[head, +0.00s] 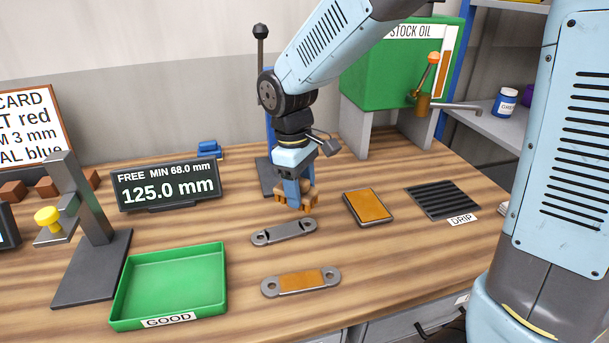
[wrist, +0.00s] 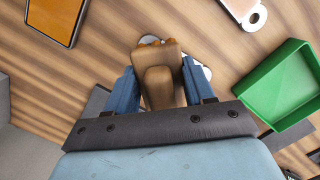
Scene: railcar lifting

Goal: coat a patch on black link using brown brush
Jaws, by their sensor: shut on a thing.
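My gripper (head: 293,193) has its blue fingers shut on the brown brush (head: 309,198), bristles down with orange on their tips. In the wrist view the brush (wrist: 160,85) sits between both fingers. A dark grey link (head: 284,232) with two holes lies flat on the bench, just in front of and below the brush. In the wrist view the brush mostly hides this link; whether the bristles touch it I cannot tell. No orange shows on its visible face. A lighter grey link (head: 300,281) with an orange patch lies nearer. An orange-topped pad (head: 367,207) lies right of the brush.
A green tray (head: 172,286) marked GOOD stands front left. A black slatted DRIP rack (head: 443,200) lies right. A gauge stand (head: 92,255) and a display reading 125.0 mm (head: 166,185) stand left. A green STOCK OIL tank (head: 400,70) with a lever tap stands behind.

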